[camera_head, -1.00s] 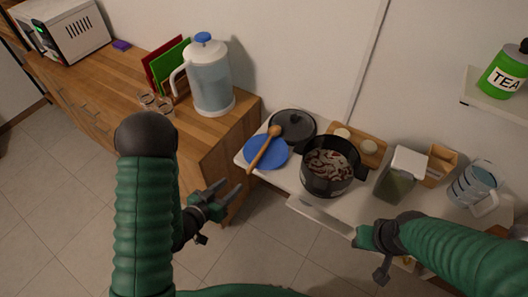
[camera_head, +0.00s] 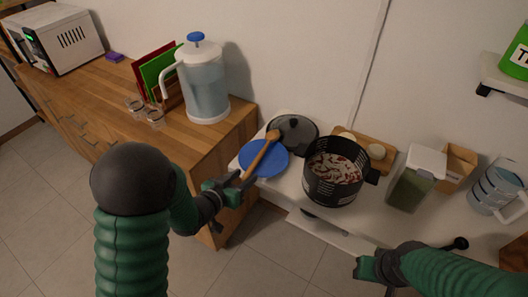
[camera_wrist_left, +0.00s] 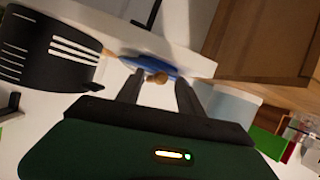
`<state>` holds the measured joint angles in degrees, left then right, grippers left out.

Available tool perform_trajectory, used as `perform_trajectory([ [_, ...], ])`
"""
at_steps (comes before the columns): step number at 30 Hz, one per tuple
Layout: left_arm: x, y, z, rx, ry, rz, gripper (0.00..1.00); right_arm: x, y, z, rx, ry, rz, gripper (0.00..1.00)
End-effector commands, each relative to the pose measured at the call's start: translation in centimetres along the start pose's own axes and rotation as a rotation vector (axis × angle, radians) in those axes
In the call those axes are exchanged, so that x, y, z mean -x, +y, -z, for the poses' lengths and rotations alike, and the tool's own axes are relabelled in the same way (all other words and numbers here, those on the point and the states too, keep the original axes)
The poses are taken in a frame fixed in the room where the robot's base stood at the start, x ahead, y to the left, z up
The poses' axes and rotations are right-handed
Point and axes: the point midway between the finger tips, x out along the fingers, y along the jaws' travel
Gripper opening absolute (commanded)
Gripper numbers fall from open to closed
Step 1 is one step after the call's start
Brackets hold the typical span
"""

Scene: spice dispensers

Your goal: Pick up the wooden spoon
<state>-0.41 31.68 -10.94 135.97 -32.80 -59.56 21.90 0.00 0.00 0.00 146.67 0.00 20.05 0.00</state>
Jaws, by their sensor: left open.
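The wooden spoon (camera_head: 262,153) lies across the blue plate (camera_head: 272,166) on the white counter, its handle sticking out over the near edge. My left gripper (camera_head: 236,181) is open at the handle end; I cannot tell whether the handle is between its fingers. In the left wrist view the open fingers (camera_wrist_left: 156,90) point toward the blue plate (camera_wrist_left: 150,64), with a small brown spoon part (camera_wrist_left: 157,77) showing between them. My right gripper (camera_head: 362,262) is low at the right, in front of the counter, its fingers not clear.
A black pot (camera_head: 332,183) with food stands right of the plate, and a dark lid (camera_head: 294,133) lies behind it. A green-filled container (camera_head: 415,180) stands farther right. A water jug (camera_head: 203,85) stands on the wooden cabinet (camera_head: 215,155) to the left.

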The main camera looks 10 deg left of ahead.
Motion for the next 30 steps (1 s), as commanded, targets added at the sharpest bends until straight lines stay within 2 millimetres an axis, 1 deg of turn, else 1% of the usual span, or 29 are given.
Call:
perform_trajectory([
  [1,-0.24,0.02,0.00,0.000,0.000,-0.001,0.44,-0.02,0.00,0.00,0.000,0.000,0.000,0.41],
  [6,-0.19,0.01,0.03,0.000,0.001,0.000,0.44,-0.01,0.00,-0.01,0.000,0.000,0.000,0.41],
  [8,-0.19,0.01,0.02,0.000,0.001,0.000,0.38,-0.01,0.00,-0.01,0.000,0.000,0.000,0.41],
  [15,-0.22,-0.02,-0.01,0.000,0.000,0.001,0.06,-0.01,0.00,-0.01,0.000,0.000,0.000,0.41],
  [17,-0.21,-0.02,-0.02,0.000,0.000,0.001,0.00,-0.02,0.00,-0.01,0.000,0.000,0.000,0.41],
  [30,-0.19,0.04,0.18,-0.001,0.000,0.000,0.00,0.17,0.00,0.03,0.000,0.000,0.000,0.41],
])
